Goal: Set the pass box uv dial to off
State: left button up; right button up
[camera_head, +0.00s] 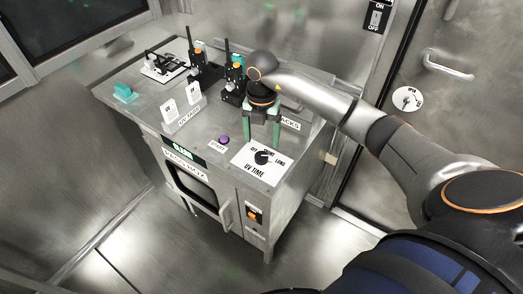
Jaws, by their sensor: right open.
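The pass box (285,205) is a steel cabinet in the middle of the view. Its UV dial (262,157) is a black knob on a white plate marked UV TIME, with OFF, a middle setting and LONG around it. I cannot tell for sure which mark the knob points to. My right gripper (262,142) reaches in from the right and points down just above and behind the dial. Its two green fingers are spread apart, with nothing seen between them, and do not appear to touch the knob. My left gripper is out of view.
A purple START button (224,140) sits left of the dial plate. A door with a handle (448,64) is at right.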

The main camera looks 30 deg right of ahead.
aim_at(262, 155)
notch_tip(262, 155, down, 7)
jog(key=shift+r, duration=0.15)
grip_shut()
dwell(0.7)
